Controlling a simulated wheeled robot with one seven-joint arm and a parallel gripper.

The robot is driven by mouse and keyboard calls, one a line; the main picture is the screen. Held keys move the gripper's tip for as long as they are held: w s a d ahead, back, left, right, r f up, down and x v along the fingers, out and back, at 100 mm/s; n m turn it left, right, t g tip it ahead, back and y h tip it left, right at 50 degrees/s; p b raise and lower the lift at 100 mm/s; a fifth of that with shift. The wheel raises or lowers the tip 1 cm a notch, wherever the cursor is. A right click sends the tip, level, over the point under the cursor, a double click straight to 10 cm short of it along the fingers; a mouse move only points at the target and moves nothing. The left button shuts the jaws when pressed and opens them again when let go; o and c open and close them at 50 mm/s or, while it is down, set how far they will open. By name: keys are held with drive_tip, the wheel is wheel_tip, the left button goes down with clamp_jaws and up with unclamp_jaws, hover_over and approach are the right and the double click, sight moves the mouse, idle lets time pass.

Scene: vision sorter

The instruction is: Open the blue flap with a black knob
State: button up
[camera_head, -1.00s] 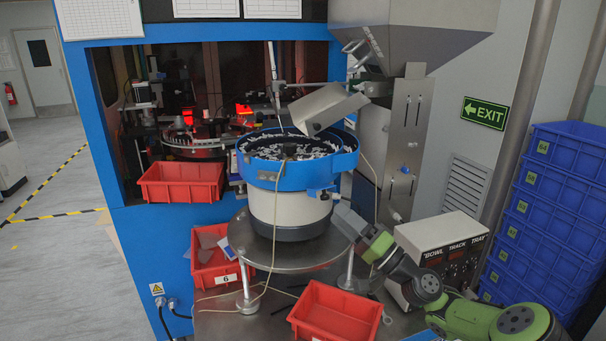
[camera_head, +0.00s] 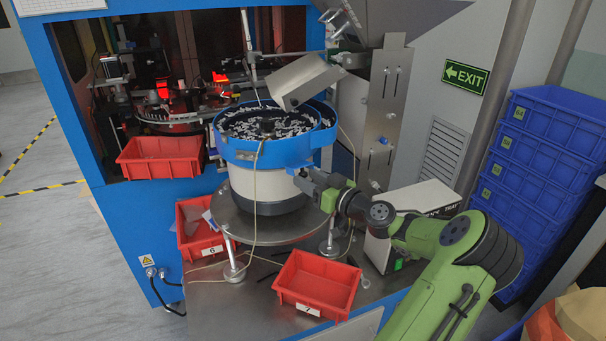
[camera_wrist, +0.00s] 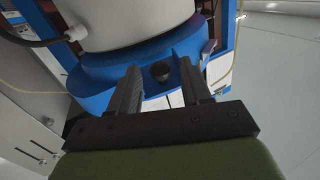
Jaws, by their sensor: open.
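The blue bowl feeder (camera_head: 265,150) stands on a round metal plate, filled with small white parts. A small blue flap piece (camera_head: 300,168) sits at its lower right front, beside the tip of my gripper (camera_head: 306,181). In the wrist view the black knob (camera_wrist: 160,72) shows on the blue part (camera_wrist: 150,95). My gripper (camera_wrist: 159,69) is open, with one finger on each side of the knob and visible gaps between. I cannot tell how deep the knob sits between the fingers. The knob is not distinguishable in the head view.
Red bins stand at the left (camera_head: 160,158), below the bowl (camera_head: 197,228) and in front (camera_head: 316,285). A control box (camera_head: 415,212) is behind my arm. A metal chute (camera_head: 303,82) hangs over the bowl. Stacked blue crates (camera_head: 535,160) stand at the right. A cable hangs before the bowl.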

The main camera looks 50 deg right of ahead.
drive_tip(key=w, duration=0.2)
drive_tip(key=shift+w+d, duration=0.2)
drive_tip(key=shift+w, duration=0.2)
clamp_jaws()
drive_tip(key=f+t+b, duration=0.1)
drive_tip(key=b, duration=0.4)
drive_tip(key=shift+f, duration=0.1)
drive_tip(key=t+b, duration=0.1)
drive_tip(key=b, duration=0.2)
drive_tip(key=t+b, duration=0.1)
drive_tip(key=b, duration=0.2)
drive_tip(key=n+t+b, duration=0.1)
drive_tip(key=b, duration=0.2)
drive_tip(key=shift+w+d+f, duration=0.15)
drive_tip(key=shift+w+f, duration=0.2)
drive_tip(key=shift+r, duration=0.2)
unclamp_jaws()
